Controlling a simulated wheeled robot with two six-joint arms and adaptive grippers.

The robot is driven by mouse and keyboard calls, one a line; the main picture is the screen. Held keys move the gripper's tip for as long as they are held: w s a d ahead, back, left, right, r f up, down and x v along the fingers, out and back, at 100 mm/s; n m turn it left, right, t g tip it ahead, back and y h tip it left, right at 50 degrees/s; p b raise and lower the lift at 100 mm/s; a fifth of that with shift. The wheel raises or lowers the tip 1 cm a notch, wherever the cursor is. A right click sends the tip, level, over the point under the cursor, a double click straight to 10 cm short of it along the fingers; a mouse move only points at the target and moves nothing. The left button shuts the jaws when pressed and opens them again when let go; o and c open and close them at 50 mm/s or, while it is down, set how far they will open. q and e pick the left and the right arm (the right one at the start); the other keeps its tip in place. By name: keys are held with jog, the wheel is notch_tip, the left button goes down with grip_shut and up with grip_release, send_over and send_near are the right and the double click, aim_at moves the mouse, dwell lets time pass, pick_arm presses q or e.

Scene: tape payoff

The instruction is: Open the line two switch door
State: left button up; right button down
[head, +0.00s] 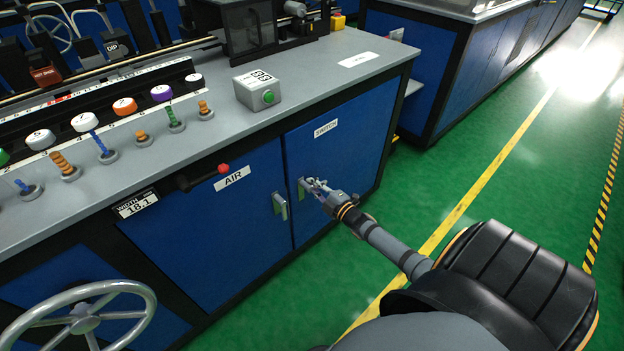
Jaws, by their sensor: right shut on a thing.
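The blue switch door (345,150) is the right-hand of two doors on the cabinet front, under a white "SWITCH" label (326,128). It looks closed, flush with the cabinet. My right gripper (308,186) is at the handle (301,190) near the door's left edge and is shut on it; the fingers hide part of the handle. My left gripper does not show. The line number is not readable on this door.
A blue "AIR" door (225,215) with its own handle (280,204) is just left. A red-knobbed lever (222,169) sticks out above it. A handwheel (82,318) is at lower left. Green floor (450,180) lies open to the right.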

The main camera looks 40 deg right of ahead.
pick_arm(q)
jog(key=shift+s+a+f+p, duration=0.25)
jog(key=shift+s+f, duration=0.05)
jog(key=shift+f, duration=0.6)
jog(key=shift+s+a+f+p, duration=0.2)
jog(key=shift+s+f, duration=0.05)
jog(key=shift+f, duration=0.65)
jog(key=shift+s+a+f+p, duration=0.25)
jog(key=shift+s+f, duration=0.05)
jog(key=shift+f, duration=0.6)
pick_arm(e)
jog(key=shift+d+r+n, duration=0.1)
jog(key=shift+r+n, duration=0.1)
jog(key=shift+n, duration=0.65)
jog(key=shift+r+n, duration=0.15)
jog(key=shift+n, duration=0.7)
